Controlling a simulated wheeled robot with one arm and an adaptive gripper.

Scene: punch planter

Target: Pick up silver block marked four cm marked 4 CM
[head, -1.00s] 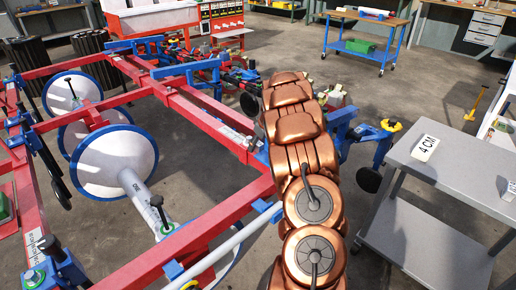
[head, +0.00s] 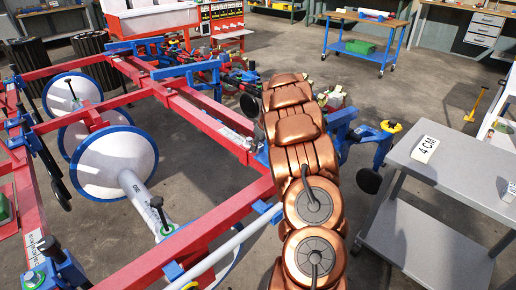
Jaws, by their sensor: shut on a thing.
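A small pale block marked "4 CM" (head: 425,149) lies on the top of the grey cart (head: 466,172), near its far left corner, with its label facing up. A second small pale block (head: 510,191) is on the same cart top at the right picture edge, partly cut off; I cannot read its marking. My copper arm reaches away from the bottom centre, left of the cart. My gripper is not visible, so what it holds cannot be seen.
A red and blue planter frame (head: 203,116) with white discs (head: 114,163) fills the left. The cart has a lower shelf (head: 428,245). A blue workbench (head: 362,42) stands at the back. Open concrete floor (head: 400,95) lies between the bench and cart.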

